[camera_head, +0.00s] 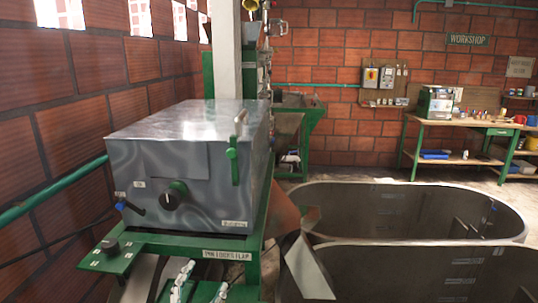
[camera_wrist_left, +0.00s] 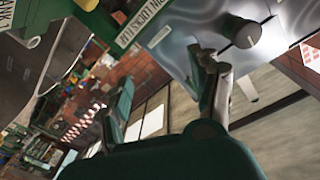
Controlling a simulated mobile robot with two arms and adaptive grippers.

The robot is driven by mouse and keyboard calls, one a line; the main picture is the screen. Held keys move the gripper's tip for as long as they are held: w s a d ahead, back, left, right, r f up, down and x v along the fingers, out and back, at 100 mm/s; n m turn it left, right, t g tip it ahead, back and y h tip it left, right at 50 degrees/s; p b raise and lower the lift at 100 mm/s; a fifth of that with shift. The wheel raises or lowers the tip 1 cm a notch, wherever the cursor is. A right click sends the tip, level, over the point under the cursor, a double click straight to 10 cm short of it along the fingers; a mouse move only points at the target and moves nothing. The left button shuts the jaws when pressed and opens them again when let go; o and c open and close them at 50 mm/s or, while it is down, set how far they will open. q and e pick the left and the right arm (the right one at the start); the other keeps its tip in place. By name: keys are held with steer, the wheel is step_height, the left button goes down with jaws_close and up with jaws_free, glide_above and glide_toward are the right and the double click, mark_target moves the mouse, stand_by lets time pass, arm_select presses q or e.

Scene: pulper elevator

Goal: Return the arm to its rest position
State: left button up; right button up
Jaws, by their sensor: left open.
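My left gripper (camera_head: 204,282) shows at the bottom edge of the head view, just below the green front shelf of the machine. The knob also shows in the wrist view (camera_wrist_left: 240,32), near one finger in the picture; I cannot tell the gap. My right gripper is not in view.
The green shelf (camera_head: 170,243) carries a small dark knob and a label. A green lever (camera_head: 233,160) is on the box's right side. Large grey tanks (camera_head: 415,205) stand at right. A workbench (camera_head: 462,125) is at the back. A brick wall runs along the left.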

arm_select(q)
steer(key=s+a+f+n+g+y, duration=0.25)
steer(key=s+f+g, duration=0.2)
steer(key=f, duration=0.25)
steer(key=s+a+f+n+g+y, duration=0.1)
steer(key=s+a+f+n+g, duration=0.15)
steer(key=s+f, duration=0.45)
steer(key=s+a+f+g, duration=0.1)
steer(key=s+f+g, duration=0.3)
steer(key=s, duration=0.4)
steer(key=s+a+f+g, duration=0.1)
steer(key=s+f+g, duration=0.2)
steer(key=s+f, duration=0.35)
step_height(320, 180, down, 24)
steer(key=s+g, duration=0.2)
steer(key=s+a+f+g+b, duration=0.1)
steer(key=s+a+f, duration=0.2)
steer(key=s+f, duration=1.4)
steer(key=shift+f+b, duration=0.3)
steer(key=shift+f, duration=0.4)
steer(key=shift+s, duration=0.1)
